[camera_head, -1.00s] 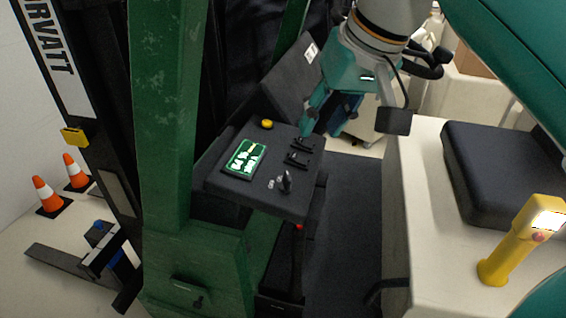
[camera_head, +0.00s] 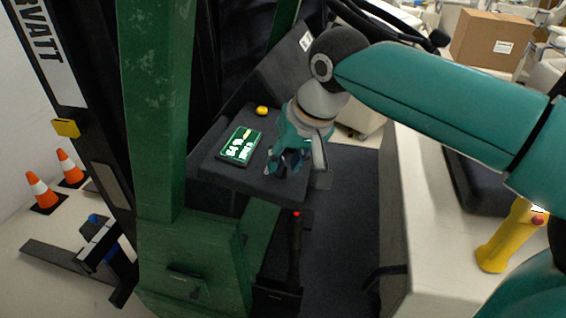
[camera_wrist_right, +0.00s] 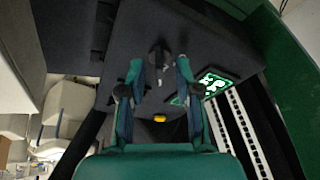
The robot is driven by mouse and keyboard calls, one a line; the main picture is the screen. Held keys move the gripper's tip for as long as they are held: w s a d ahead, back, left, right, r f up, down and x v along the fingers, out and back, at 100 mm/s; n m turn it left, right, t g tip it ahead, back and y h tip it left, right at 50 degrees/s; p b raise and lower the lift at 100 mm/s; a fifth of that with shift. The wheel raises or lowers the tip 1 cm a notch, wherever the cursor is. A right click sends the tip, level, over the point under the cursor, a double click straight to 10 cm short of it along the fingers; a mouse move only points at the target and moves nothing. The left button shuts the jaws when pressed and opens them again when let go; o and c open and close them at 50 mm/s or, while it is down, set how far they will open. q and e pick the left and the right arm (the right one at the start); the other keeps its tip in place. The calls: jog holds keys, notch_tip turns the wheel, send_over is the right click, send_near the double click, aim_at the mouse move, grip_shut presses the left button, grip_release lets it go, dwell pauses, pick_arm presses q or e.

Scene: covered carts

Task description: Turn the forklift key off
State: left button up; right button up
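The forklift's dark control panel (camera_head: 232,177) stands beside the green post, with a lit green display (camera_head: 240,146) and a yellow button (camera_head: 262,111) on it. My right gripper (camera_head: 278,168) is low over the panel's right part and hides the controls there in the head view. In the right wrist view, my right gripper (camera_wrist_right: 158,70) is open, its fingers spread on either side of a black key-like knob (camera_wrist_right: 159,54). I cannot tell whether the fingers touch it. The display (camera_wrist_right: 214,83) and button (camera_wrist_right: 159,118) also show there. My left gripper is not in view.
The green post (camera_head: 165,110) rises left of the panel. A pale body with a black seat (camera_head: 478,188) and a yellow handle (camera_head: 506,240) lies to the right. Orange cones (camera_head: 42,190) stand far left. A cardboard box (camera_head: 490,42) is at the back right.

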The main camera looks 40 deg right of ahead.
jog(key=shift+w+f, duration=0.15)
jog(key=shift+f, duration=0.3)
